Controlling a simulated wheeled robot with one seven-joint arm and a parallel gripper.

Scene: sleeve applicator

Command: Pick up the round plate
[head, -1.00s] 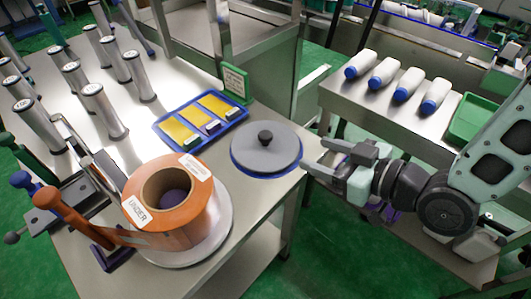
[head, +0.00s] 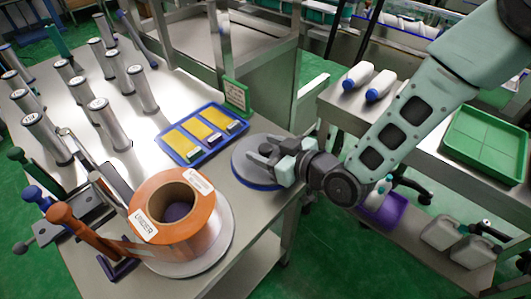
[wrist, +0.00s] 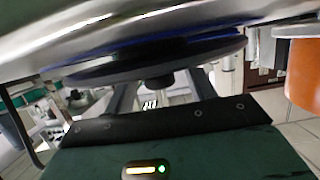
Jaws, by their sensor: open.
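The round plate (head: 241,164) is a grey disc with a dark knob on top and a blue rim under it. It lies flat near the right edge of the metal table in the head view. My gripper (head: 268,152) is open over the plate's right half, its jaws pointing left at knob height. The knob is hidden or blends with the jaws in the head view. The wrist view is upside down; there the plate (wrist: 140,62) spans the top with its knob (wrist: 158,79) in front of the gripper. Whether the jaws touch the knob cannot be told.
A blue tray (head: 187,157) with yellow packs lies left of the plate, with a green sign (head: 236,96) behind it. A large orange roll (head: 178,222) stands at front. A side table at right carries white bottles (head: 378,86) and a green tray (head: 487,140).

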